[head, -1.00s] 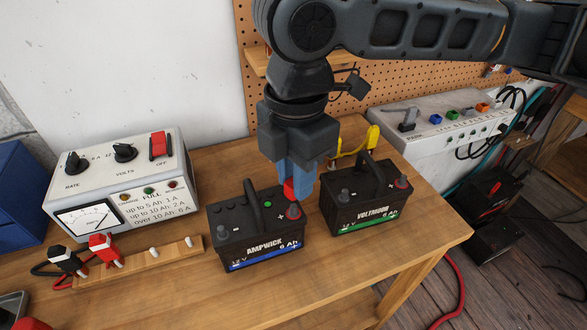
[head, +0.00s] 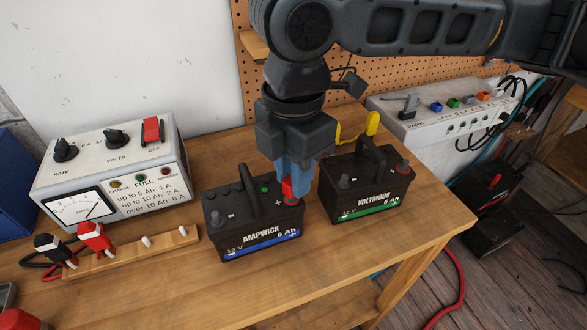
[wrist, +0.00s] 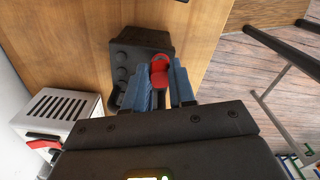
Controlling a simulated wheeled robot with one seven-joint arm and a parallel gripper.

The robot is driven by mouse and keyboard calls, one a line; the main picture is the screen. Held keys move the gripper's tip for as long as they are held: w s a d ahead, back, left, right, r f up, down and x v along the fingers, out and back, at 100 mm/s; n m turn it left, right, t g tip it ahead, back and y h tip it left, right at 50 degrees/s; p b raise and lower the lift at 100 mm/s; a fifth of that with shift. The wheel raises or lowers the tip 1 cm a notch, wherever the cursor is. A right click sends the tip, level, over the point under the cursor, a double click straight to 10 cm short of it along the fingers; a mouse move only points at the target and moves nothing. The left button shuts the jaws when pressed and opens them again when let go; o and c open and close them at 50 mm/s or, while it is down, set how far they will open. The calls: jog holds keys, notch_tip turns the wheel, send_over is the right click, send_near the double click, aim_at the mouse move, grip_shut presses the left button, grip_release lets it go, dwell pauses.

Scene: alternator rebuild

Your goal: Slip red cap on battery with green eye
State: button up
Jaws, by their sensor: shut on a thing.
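The Ampwick battery (head: 254,238), black with a blue stripe, stands on the bench. Its green eye (head: 265,189) shows on top, beside the handle. My gripper (head: 291,190) points down over its right end, shut on a red cap (head: 287,187). The cap is right above the red-ringed plus terminal (head: 291,201); I cannot tell whether it touches it. In the wrist view the red cap (wrist: 159,78) sits between the blue fingers over the battery (wrist: 127,56). The Voltmoor battery (head: 366,196), with a green stripe, stands to the right; no green eye shows on it.
A charger (head: 112,178) stands at the left. A wooden strip (head: 130,258) with pegs and black and red clamps lies before it. A yellow-handled thing (head: 371,123) is behind the Voltmoor. The bench front is clear.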

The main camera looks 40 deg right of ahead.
jog(key=shift+f+b, duration=0.55)
jog(key=shift+f, duration=0.35)
jog(key=o, duration=0.8)
jog(key=shift+o, duration=0.2)
jog(key=shift+r, duration=0.1)
jog(key=shift+r, duration=3.8)
